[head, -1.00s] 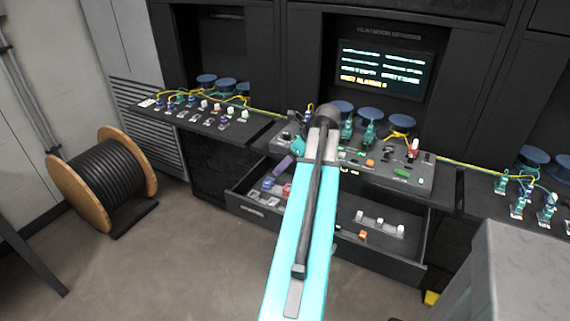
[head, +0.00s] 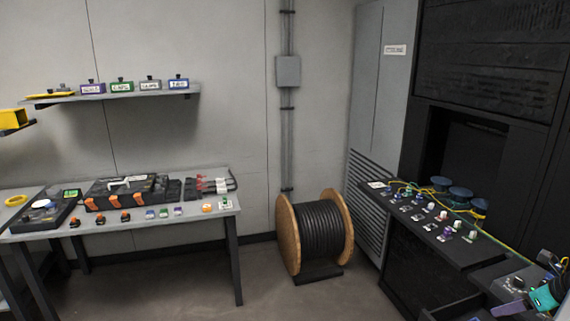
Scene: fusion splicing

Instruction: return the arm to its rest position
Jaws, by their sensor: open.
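My gripper cannot be made out in the head view, and neither can the long lit arm link. A teal and dark piece (head: 546,295) is cut off by the right edge, over the corner of the dark console (head: 490,276). I cannot tell what this piece is.
A cable drum (head: 322,236) stands on the floor by the grey cabinet. A dark ledge (head: 400,222) with several small connectors and blue spools is at right. A workbench (head: 221,208) with a toolbox (head: 126,192) is at left, under a wall shelf (head: 112,95). The middle floor is clear.

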